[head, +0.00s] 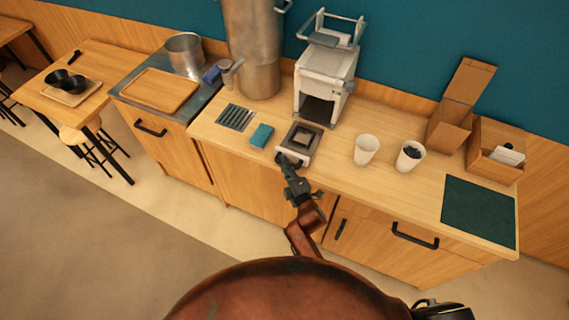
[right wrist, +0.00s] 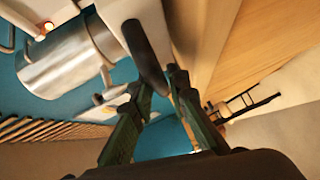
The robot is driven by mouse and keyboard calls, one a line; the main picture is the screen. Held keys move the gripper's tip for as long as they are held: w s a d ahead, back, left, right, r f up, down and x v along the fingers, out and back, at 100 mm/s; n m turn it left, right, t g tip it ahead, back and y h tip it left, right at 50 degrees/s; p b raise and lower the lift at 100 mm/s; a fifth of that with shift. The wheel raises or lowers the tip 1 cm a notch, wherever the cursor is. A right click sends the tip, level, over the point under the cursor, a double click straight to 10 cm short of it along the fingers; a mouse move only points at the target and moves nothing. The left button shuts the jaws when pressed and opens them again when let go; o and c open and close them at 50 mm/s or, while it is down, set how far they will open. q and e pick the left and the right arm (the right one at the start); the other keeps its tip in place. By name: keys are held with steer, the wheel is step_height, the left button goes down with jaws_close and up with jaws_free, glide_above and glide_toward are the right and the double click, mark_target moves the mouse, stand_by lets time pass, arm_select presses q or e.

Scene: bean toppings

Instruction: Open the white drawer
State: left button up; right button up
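The white drawer (head: 300,141) is a small, light-coloured unit with a dark square in its top, set in the counter's front edge below the white machine. It looks shut. Its dark handle is mostly hidden by my right gripper in the head view. In the right wrist view the black handle (right wrist: 147,58) stands out from the white front. My right gripper (head: 290,162) is at the handle. Its green fingers (right wrist: 160,88) lie on either side of the handle's end and appear closed on it.
The white machine (head: 325,75) stands behind the drawer. A teal block (head: 261,136) lies to its left; two white cups, one (head: 366,149) empty-looking, stand to its right. A wooden cabinet drawer with a black handle (head: 414,236) is below right. The floor in front is clear.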

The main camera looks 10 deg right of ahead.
steer(key=o, duration=0.3)
steer(key=shift+d, duration=0.1)
arm_select(q)
steer(key=shift+s, duration=0.85)
arm_select(e)
steer(key=v, duration=1.2)
